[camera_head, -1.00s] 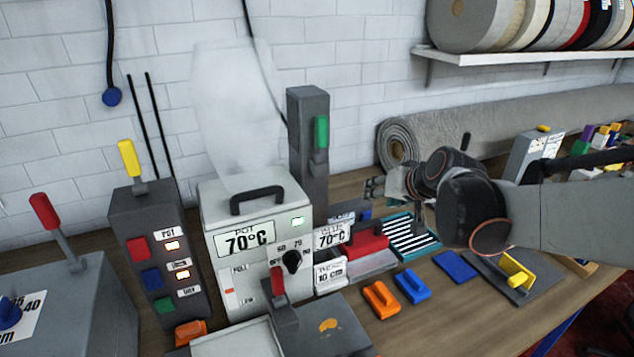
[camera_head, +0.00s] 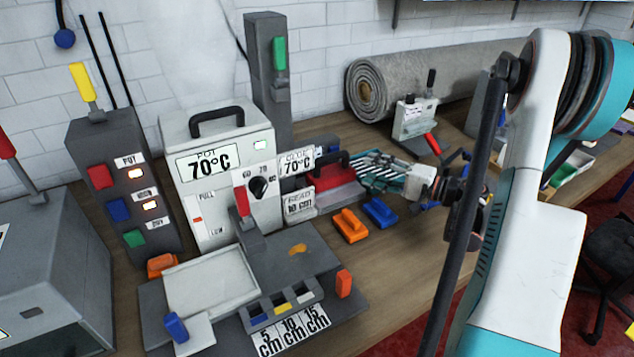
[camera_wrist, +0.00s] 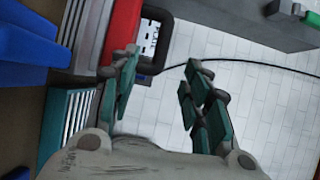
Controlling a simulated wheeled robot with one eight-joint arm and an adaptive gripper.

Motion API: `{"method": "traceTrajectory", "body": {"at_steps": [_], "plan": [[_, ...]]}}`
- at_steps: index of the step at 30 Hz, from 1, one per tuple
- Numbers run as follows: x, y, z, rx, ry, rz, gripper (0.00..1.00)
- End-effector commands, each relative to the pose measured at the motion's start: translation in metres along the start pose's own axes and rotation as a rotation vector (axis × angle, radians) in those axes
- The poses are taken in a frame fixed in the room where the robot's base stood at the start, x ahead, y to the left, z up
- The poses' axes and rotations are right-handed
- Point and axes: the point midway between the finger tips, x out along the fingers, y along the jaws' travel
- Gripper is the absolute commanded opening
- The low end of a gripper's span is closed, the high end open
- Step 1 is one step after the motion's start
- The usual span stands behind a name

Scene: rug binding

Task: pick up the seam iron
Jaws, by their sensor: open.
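The seam iron (camera_head: 333,178) looks to be the red block with a black handle, resting on a grey ribbed stand left of my gripper in the head view. In the wrist view its red body (camera_wrist: 121,32) is at the top, left of centre, with the dark handle loop beside it. My gripper (camera_head: 365,166) is open and points left toward the iron, low over the striped teal rack. In the wrist view the teal fingers (camera_wrist: 162,57) are spread and hold nothing. The handle lies beyond the gap between the tips, nearer the left finger; I cannot tell the exact distance.
The 70°C pot (camera_head: 219,180) and a tall grey post (camera_head: 267,75) stand left of and behind the iron. An orange block (camera_head: 350,226) and a blue block (camera_head: 380,212) lie in front. A rolled rug (camera_head: 430,80) lies behind. Bare bench (camera_head: 400,255) shows at the front right.

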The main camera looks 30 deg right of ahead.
Motion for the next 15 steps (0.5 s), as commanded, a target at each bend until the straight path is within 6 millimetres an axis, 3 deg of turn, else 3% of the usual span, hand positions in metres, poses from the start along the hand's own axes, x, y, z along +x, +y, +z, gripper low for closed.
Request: {"method": "traceTrajectory", "body": {"at_steps": [2, 5, 15], "plan": [[-0.008, 0.003, -0.002, 0.008, 0.001, -0.028, 0.43], [-0.003, 0.004, -0.002, 0.011, -0.002, -0.04, 0.43], [0.057, 0.002, -0.001, 0.011, -0.004, -0.039, 0.43]]}}
